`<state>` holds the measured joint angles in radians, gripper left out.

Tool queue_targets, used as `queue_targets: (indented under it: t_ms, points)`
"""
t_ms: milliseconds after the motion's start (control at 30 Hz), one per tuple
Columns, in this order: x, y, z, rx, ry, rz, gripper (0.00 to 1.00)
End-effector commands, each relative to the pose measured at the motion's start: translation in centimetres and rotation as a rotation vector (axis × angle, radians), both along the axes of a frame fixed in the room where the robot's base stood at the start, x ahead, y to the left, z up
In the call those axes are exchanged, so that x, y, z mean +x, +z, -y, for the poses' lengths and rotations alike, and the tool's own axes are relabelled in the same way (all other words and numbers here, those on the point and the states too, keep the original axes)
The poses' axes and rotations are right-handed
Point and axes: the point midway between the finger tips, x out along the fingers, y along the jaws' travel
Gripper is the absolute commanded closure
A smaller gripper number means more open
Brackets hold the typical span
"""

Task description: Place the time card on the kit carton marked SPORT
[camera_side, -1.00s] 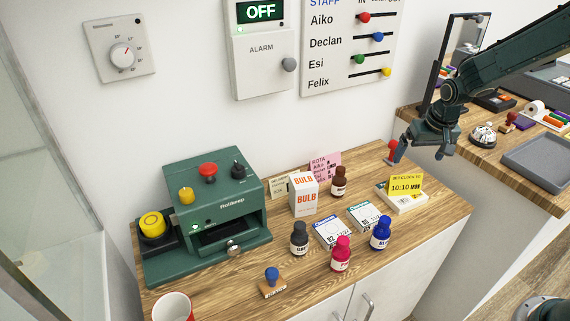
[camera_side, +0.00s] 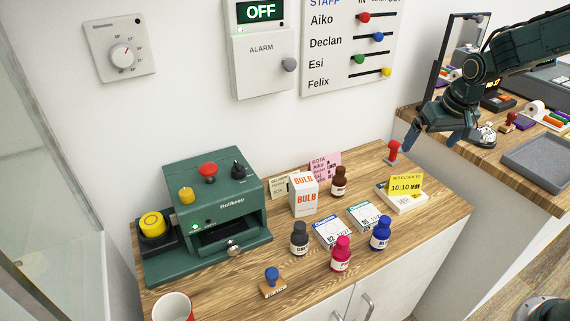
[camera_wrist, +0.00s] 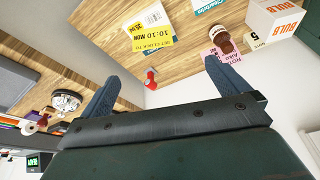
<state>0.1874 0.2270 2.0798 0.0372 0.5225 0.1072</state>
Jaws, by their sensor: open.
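My gripper (camera_side: 442,136) is open and empty, up at the right beside the back right corner of the wooden counter. In the wrist view my gripper (camera_wrist: 160,70) shows two blue fingers spread apart with nothing between them. I cannot make out a time card or a carton marked SPORT. A flat blue-and-white box (camera_side: 331,234) and a flat teal-and-white box (camera_side: 366,216) lie mid-counter, their small print unclear. A white box (camera_side: 402,201) at the right bears a yellow card (camera_side: 405,184) reading 10:10 MON.
A green time machine (camera_side: 208,205) stands left. A white BULB box (camera_side: 304,195), brown bottle (camera_side: 339,182), black bottle (camera_side: 299,240), red bottle (camera_side: 341,254) and blue bottle (camera_side: 380,234) stand mid-counter. A red-handled stamp (camera_side: 393,152) stands back right; a blue-handled stamp (camera_side: 272,281) is in front.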

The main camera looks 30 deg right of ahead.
Motion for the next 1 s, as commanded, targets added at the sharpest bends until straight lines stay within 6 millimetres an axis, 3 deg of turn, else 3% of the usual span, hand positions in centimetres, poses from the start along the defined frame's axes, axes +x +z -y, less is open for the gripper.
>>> queue_targets:
  t_ms: [200, 500, 700, 1000]
  points:
    - [-3.9, 4.7, -2.4, -0.007, 0.061, 0.039, 0.0]
    - [-10.0, 9.0, -5.1, -0.016, 0.143, 0.085, 0.0]
    - [-14.4, 10.7, -6.6, -0.022, 0.196, 0.115, 0.0]
    - [-20.7, 11.5, -8.2, -0.031, 0.277, 0.158, 0.0]
